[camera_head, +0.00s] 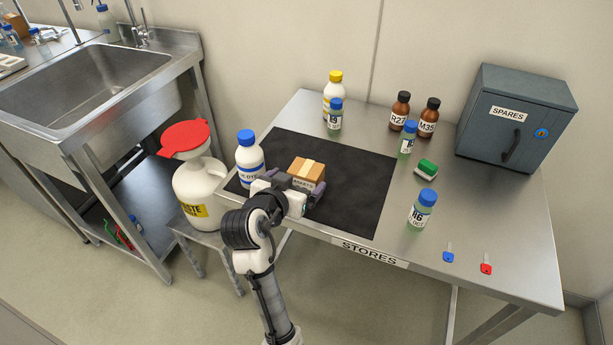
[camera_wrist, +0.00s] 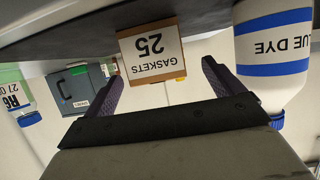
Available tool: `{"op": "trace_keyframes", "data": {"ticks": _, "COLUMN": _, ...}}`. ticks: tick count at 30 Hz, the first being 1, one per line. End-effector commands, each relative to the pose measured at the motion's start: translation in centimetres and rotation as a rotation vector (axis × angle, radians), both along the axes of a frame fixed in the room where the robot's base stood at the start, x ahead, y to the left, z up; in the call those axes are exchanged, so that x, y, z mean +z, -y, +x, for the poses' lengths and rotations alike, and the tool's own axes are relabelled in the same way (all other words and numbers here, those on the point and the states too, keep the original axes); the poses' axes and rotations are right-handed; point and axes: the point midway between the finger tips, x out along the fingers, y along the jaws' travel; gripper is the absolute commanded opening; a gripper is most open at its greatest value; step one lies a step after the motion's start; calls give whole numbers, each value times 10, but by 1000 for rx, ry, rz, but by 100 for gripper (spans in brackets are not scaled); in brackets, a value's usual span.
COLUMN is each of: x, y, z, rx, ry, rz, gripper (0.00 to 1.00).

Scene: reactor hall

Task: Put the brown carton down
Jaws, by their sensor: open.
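The brown carton (camera_head: 306,172) stands on the black mat (camera_head: 350,172) near the left end of the STORES table. In the wrist view the carton (camera_wrist: 151,54) shows upside down, with a white label reading GASKETS 25, and its base meets the dark mat. My gripper (camera_head: 290,190) is at the near side of the carton. In the wrist view my gripper (camera_wrist: 162,82) has its two purple fingers spread wide, with the carton beyond and between them. I see gaps between the fingers and the carton's sides.
A white BLUE DYE bottle (camera_head: 249,158) stands close left of the carton and near one finger. Several bottles stand behind and to the right. A green-topped block (camera_head: 426,169), a SPARES cabinet (camera_head: 515,118), and blue (camera_head: 448,253) and red (camera_head: 486,264) keys are further right. The mat's right part is clear.

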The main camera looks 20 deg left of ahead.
Motion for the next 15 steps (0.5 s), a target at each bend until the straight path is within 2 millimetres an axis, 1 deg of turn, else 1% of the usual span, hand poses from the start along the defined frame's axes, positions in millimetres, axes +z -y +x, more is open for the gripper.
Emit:
{"op": "trace_keyframes", "data": {"ticks": 5, "x": -6, "y": 2, "z": 12, "rx": 0, "ry": -2, "rz": -2, "gripper": 93}}
{"op": "trace_keyframes", "data": {"ticks": 12, "x": -22, "y": 7, "z": 42, "rx": -1, "ry": -1, "rz": -1, "gripper": 93}}
{"op": "trace_keyframes", "data": {"ticks": 15, "x": -25, "y": 7, "z": 48, "rx": 1, "ry": 0, "rz": 0, "gripper": 93}}
